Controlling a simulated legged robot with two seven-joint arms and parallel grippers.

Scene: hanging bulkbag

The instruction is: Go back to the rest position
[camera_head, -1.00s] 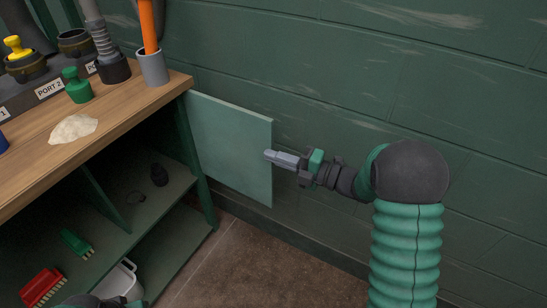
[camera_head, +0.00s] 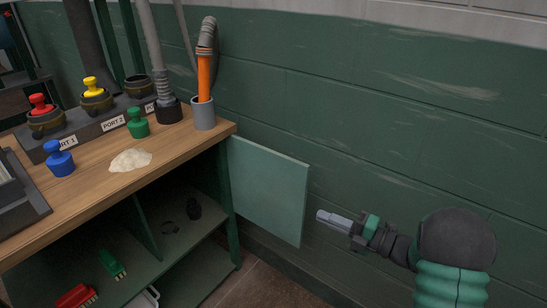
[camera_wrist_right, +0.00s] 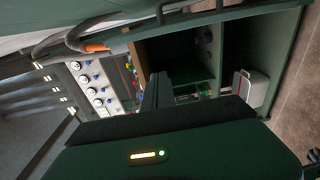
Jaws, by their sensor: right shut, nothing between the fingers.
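My right gripper (camera_head: 336,220) is shut and empty in the head view, with its fingertips just right of the open pale green cabinet door (camera_head: 270,188). Its arm comes in from the lower right. In the right wrist view the shut dark fingers (camera_wrist_right: 157,92) point toward the cabinet, whose open shelves lie beyond them. My left gripper does not show in the head view now.
The wooden bench (camera_head: 195,147) holds a white powder pile (camera_head: 130,160), a green plug (camera_head: 137,122), a blue plug (camera_head: 59,158) and a grey cup (camera_head: 204,113) with an orange-handled tool. A green brush (camera_head: 111,263) and red brush (camera_head: 76,296) lie below. A green wall (camera_head: 400,110) stands behind.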

